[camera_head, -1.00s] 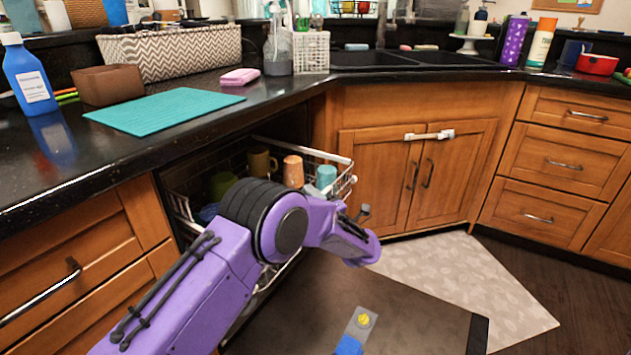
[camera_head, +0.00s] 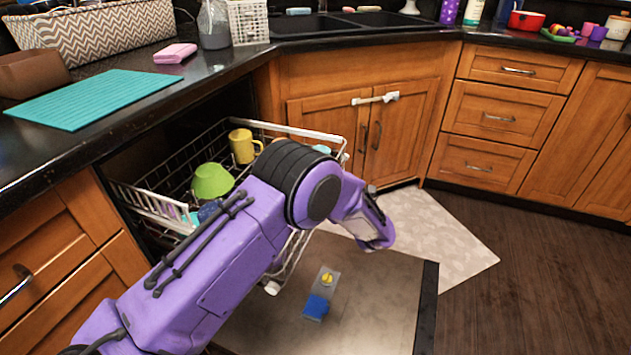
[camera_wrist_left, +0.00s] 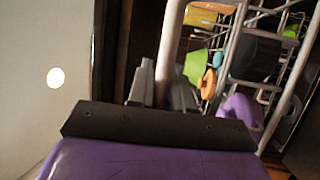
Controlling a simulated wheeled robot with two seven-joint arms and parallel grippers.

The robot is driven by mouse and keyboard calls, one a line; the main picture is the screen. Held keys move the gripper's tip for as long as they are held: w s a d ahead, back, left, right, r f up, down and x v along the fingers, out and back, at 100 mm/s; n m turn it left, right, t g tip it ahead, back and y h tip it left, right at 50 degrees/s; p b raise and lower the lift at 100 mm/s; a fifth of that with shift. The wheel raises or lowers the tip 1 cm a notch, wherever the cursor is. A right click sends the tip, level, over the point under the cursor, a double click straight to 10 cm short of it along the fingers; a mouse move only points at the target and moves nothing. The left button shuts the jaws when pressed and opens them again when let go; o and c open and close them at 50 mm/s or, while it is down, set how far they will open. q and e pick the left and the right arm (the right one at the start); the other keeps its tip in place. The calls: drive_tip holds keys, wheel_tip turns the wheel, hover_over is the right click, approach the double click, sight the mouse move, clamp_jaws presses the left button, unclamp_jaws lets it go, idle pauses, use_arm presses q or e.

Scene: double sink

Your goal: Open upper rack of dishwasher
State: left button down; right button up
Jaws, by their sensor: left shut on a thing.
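The upper rack (camera_head: 300,131) of the dishwasher is a white wire basket, pulled out from under the counter over the lowered door (camera_head: 390,295). It holds a yellow mug (camera_head: 241,145), a green bowl (camera_head: 212,180) and other cups, partly hidden behind my left arm. In the left wrist view, my left gripper (camera_wrist_left: 162,84) is shut on the rack's front rail (camera_wrist_left: 173,40); rack wires and dishes show to its right. In the head view my wrist hides the grip at the rack's front. My right gripper is in neither view.
A blue and grey dispenser piece (camera_head: 318,305) shows on the door's inner face. A pale mat (camera_head: 445,225) and dark floor (camera_head: 540,260) lie clear to the right.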

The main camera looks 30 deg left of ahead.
use_arm(q)
drive_tip(key=c, duration=1.1)
unclamp_jaws()
drive_tip(key=v, duration=1)
drive_tip(key=shift+d, duration=0.25)
drive_tip(key=shift+f, duration=0.15)
